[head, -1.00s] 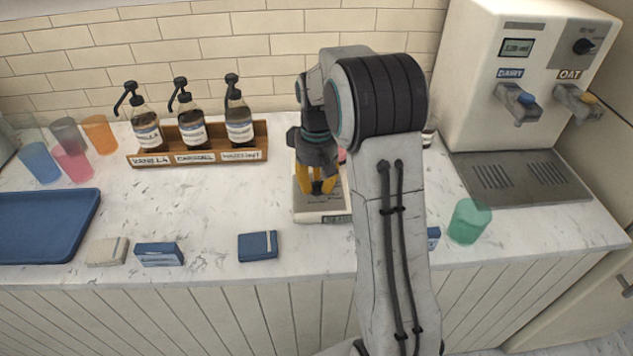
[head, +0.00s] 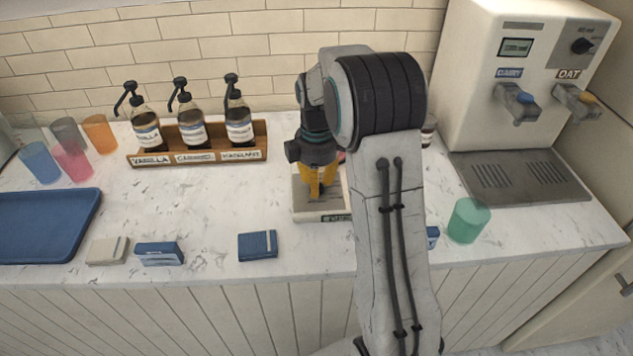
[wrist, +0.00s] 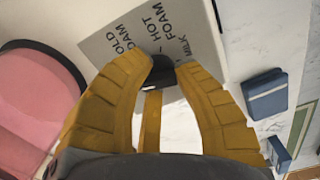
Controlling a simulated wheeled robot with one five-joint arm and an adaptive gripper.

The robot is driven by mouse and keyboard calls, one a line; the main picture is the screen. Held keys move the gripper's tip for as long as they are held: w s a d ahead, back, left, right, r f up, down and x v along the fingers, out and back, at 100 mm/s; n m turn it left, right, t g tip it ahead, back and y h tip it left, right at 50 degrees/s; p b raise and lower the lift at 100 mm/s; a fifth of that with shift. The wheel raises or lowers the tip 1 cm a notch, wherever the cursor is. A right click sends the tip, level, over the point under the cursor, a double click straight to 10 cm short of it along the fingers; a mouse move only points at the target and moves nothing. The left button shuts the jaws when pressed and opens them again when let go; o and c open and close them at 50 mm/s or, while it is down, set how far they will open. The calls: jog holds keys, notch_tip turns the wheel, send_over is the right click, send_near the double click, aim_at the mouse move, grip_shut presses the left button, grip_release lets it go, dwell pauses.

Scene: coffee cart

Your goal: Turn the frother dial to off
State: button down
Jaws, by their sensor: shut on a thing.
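The frother (head: 303,207) is a low pale base with a grey top panel, behind and beside my arm in the head view. In the wrist view, its grey panel (wrist: 100,45) carries printed labels, including "HOT FOAM", partly cut off. The black dial (wrist: 160,78) sits between my yellow fingertips. My gripper (head: 317,192) points down over the panel and is shut on the dial; it also shows in the wrist view (wrist: 164,66). The dial is hidden by the fingers in the head view. I cannot read which label the dial points at.
A pink round vessel (wrist: 40,95) with a dark rim is close beside the gripper. A blue box (head: 258,245) lies in front of the frother. Syrup bottles stand in a wooden rack (head: 200,158) at the left. A green cup (head: 468,220) and milk dispenser (head: 470,120) are at the right.

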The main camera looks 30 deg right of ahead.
jog(key=shift+s+f+n, duration=0.1)
jog(key=shift+f+n, duration=0.1)
jog(key=shift+n, duration=0.9)
jog(key=c, duration=0.8)
grip_release()
jog(key=shift+r, duration=0.1)
jog(key=shift+c, duration=0.2)
jog(key=shift+r, duration=0.1)
notch_tip(320, 180, up, 12)
